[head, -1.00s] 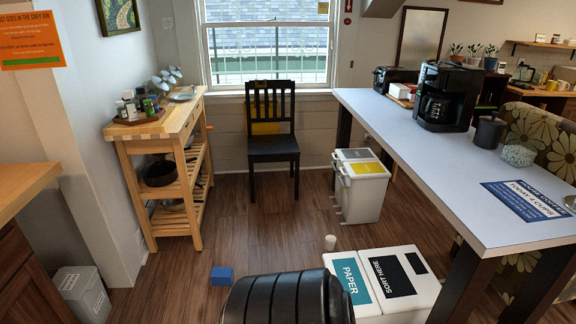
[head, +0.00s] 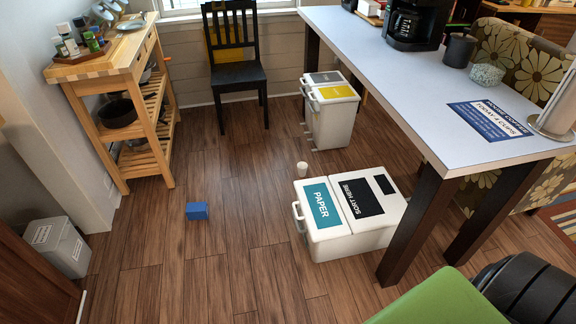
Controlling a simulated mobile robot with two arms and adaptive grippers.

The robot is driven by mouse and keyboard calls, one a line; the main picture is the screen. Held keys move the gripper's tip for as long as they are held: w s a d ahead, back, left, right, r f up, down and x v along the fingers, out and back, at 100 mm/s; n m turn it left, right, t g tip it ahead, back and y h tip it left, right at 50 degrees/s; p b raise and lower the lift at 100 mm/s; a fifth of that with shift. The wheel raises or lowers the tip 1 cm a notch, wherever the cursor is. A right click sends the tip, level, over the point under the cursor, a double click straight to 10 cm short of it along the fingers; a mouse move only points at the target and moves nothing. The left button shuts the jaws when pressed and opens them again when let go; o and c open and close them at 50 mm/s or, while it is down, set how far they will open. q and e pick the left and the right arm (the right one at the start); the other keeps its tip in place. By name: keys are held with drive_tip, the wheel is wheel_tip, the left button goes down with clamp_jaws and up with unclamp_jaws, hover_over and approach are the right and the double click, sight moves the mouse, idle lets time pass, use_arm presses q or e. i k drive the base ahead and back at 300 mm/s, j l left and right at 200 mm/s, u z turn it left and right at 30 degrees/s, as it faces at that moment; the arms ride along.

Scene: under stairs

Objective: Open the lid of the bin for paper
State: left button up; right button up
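The paper bin (head: 308,223) is a white bin with a handle on its left side. It stands on the floor at the middle right in the head view. Its lid carries a teal PAPER label (head: 321,204) and looks shut, flat on top. A second white lid with a black SORT HERE label (head: 362,196) lies right beside it. Neither of my grippers is in view, so nothing of mine is seen touching the bin.
A white cup (head: 302,169) stands behind the paper bin. A blue box (head: 197,211) lies on open floor to its left. The table (head: 407,92) has a dark leg (head: 415,236) close to the bin's right. A green surface (head: 440,303) fills the lower right.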

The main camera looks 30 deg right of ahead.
sight(324, 217)
drive_tip(key=z, duration=1.05)
